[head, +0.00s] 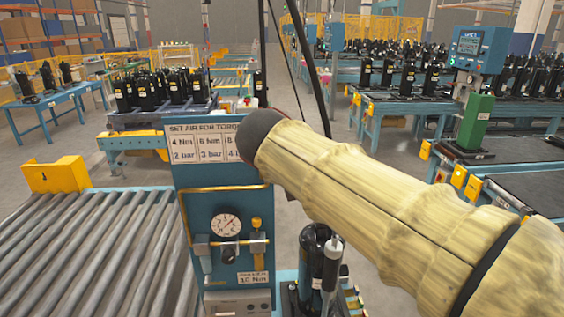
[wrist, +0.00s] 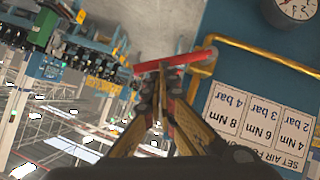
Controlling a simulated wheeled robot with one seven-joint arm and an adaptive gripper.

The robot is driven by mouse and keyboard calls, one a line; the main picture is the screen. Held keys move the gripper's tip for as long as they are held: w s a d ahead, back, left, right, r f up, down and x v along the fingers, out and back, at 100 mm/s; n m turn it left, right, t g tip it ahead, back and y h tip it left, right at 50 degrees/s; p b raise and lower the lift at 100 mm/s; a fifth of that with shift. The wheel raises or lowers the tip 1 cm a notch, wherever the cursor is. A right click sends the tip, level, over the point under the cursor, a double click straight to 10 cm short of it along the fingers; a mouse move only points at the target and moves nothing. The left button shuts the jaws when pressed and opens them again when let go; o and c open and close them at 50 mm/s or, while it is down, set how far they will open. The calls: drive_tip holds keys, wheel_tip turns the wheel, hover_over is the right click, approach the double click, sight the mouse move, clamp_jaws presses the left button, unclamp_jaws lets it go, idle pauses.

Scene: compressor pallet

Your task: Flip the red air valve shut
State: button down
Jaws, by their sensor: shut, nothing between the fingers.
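The red air valve handle (wrist: 180,59) shows in the wrist view as a red bar lying nearly crosswise in the picture, beside a bent brass pipe (wrist: 201,72) on the blue panel (wrist: 240,30). My gripper (wrist: 158,70) is shut and empty, with its fingertips at the left part of the red bar. I cannot tell whether they touch it. In the head view my arm crosses in front of the panel's right side, and neither the red handle nor my gripper can be made out there.
The panel carries a torque sign (head: 205,143), a pressure gauge (head: 226,226) and brass fittings (head: 258,243). A roller conveyor (head: 90,250) lies to the left. A black compressor (head: 312,262) stands below my arm. Open floor shows behind the panel.

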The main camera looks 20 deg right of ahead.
drive_tip(key=shift+s+d+f+m+y+b, duration=0.2)
drive_tip(key=shift+d+f+y+b, duration=0.1)
drive_tip(key=shift+d+f+b, duration=0.3)
drive_tip(key=shift+s+d+f+m+y+b, duration=0.1)
drive_tip(key=shift+d+f+m+y+b, duration=0.2)
drive_tip(key=shift+f+b, duration=0.35)
drive_tip(key=shift+d+f+b, duration=0.1)
drive_tip(key=shift+d+b, duration=0.1)
drive_tip(key=shift+b, duration=0.15)
drive_tip(key=w+d+r+p+v, duration=0.1)
drive_tip(key=p+v, duration=0.3)
drive_tip(key=v, duration=0.9)
drive_tip(key=shift+r, duration=0.6)
drive_tip(key=shift+d, duration=0.15)
